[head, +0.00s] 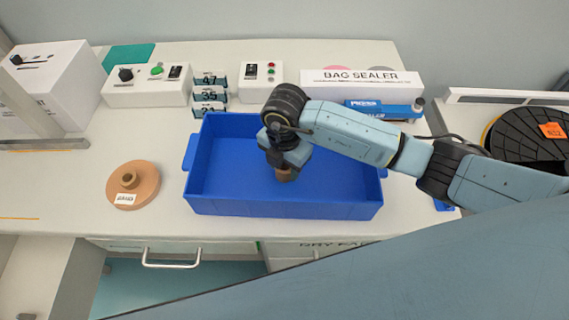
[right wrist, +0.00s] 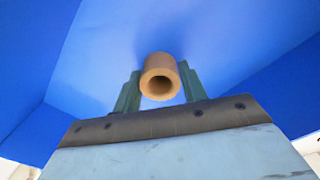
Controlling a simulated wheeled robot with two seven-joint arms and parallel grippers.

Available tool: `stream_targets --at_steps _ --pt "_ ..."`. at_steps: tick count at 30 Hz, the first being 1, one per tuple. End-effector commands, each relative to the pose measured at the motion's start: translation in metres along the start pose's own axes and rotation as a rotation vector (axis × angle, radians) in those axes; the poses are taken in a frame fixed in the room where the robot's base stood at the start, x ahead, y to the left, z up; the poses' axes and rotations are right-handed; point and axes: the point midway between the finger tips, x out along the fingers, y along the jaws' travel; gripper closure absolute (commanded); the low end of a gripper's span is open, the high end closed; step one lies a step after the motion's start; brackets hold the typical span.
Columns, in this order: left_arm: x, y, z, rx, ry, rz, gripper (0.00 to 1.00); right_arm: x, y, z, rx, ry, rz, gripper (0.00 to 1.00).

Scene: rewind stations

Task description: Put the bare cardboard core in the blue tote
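The bare cardboard core (right wrist: 161,76) is a short brown tube, seen nearly end-on in the right wrist view between the two green fingers. My right gripper (head: 285,170) points down inside the blue tote (head: 290,208), and the core (head: 285,177) shows just below it in the head view. In the right wrist view my right gripper (right wrist: 160,88) has a finger on each side of the core, close against it. The blue tote walls surround the core; whether the core touches the tote floor cannot be told. My left gripper is not in view.
A tan roll (head: 136,184) with a label lies left of the tote. Control boxes (head: 148,86), number tags (head: 209,92) and a white bag sealer box (head: 361,82) stand behind it. A black reel (head: 530,135) is at the right.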

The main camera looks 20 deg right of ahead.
Motion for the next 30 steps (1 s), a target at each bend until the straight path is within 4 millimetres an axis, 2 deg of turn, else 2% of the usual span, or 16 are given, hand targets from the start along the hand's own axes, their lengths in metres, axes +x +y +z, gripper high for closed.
stream_targets --at_steps 1,4,11,15,20,24,30 --pt "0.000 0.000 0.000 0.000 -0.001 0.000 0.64 0.000 0.000 0.000 0.000 0.000 0.000 0.51" --pt "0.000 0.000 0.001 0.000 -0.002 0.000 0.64 -0.001 0.000 0.000 0.000 0.000 0.000 0.40" --pt "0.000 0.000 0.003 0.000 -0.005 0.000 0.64 -0.001 0.000 0.000 0.000 0.000 0.000 0.40" --pt "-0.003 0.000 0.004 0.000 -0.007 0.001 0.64 -0.008 0.001 0.000 0.000 -0.001 0.002 0.40" --pt "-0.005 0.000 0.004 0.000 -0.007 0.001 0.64 -0.035 0.001 0.001 -0.001 -0.002 0.004 0.40" --pt "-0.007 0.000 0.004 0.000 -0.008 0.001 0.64 -0.067 0.001 0.001 -0.001 -0.001 0.005 0.40" --pt "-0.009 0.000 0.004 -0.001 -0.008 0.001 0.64 -0.104 0.000 0.001 -0.001 -0.002 0.003 0.40"
